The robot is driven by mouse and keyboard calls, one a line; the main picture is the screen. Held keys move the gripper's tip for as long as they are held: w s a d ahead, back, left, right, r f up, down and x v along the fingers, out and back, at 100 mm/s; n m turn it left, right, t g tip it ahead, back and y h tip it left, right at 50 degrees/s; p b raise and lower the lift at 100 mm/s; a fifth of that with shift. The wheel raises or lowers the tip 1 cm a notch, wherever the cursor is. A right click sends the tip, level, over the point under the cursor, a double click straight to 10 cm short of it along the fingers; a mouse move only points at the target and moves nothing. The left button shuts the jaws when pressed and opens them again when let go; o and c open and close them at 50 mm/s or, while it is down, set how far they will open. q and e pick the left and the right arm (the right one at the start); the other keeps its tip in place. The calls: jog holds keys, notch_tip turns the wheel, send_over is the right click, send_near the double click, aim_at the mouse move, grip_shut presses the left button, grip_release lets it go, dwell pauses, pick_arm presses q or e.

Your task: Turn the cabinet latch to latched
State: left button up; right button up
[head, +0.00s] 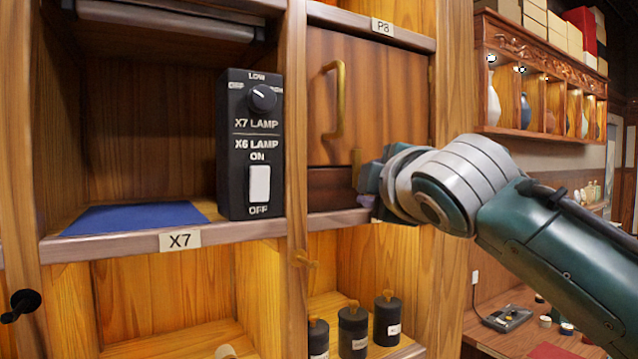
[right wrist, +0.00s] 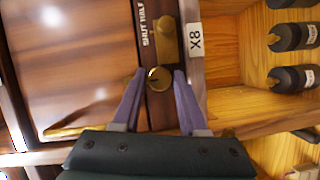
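The wooden cabinet door (head: 385,85) is closed or nearly so and has a brass handle (head: 338,125). Brass latch hardware shows below it beside my right gripper (head: 364,178), whose fingers are mostly hidden in the head view. In the right wrist view, a round brass knob (right wrist: 158,79) with a dark mark lies between the two fingertips of my right gripper (right wrist: 158,73). Thin gaps seem to show on both sides of the knob. A brass block (right wrist: 168,38) sits beside printed "SHUT HALF" lettering. The latch's exact setting is unclear. My left gripper is not in view.
A black switch box (head: 249,175) stands on the X7 shelf (head: 120,242), left of the door, near a blue mat (head: 135,217). Black canisters (head: 387,320) stand in the compartment below. A wall shelf (head: 540,90) with vases hangs at the right.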

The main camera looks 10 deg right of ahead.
jog(key=o, duration=0.3)
jog(key=shift+o, duration=0.2)
jog(key=shift+s, duration=0.1)
jog(key=s+b, duration=0.5)
jog(key=s, duration=0.4)
jog(key=shift+s+a+r, duration=0.25)
jog(key=shift+s+r, duration=0.1)
jog(key=shift+r, duration=0.05)
jog(key=s+d+f+m+g+p, duration=0.1)
jog(key=s+f+m+g+p, duration=0.15)
jog(key=s+f, duration=0.45)
jog(key=s+f+m+g+p, duration=0.1)
jog(key=s+f+m+g, duration=0.3)
jog(key=f, duration=0.6)
jog(key=s+f+m+g+p, duration=0.1)
jog(key=s+f+m+g, duration=0.2)
jog(key=s, duration=0.6)
jog(key=s+d+f+m+g+p, duration=0.1)
jog(key=s+f+m+g, duration=0.2)
jog(key=s+f, duration=0.3)
jog(key=s+g, duration=0.1)
jog(key=s, duration=0.2)
jog(key=shift+s+d+f+m+y, duration=0.2)
jog(key=shift+f+m+y, duration=0.15)
jog(key=shift+y, duration=0.05)
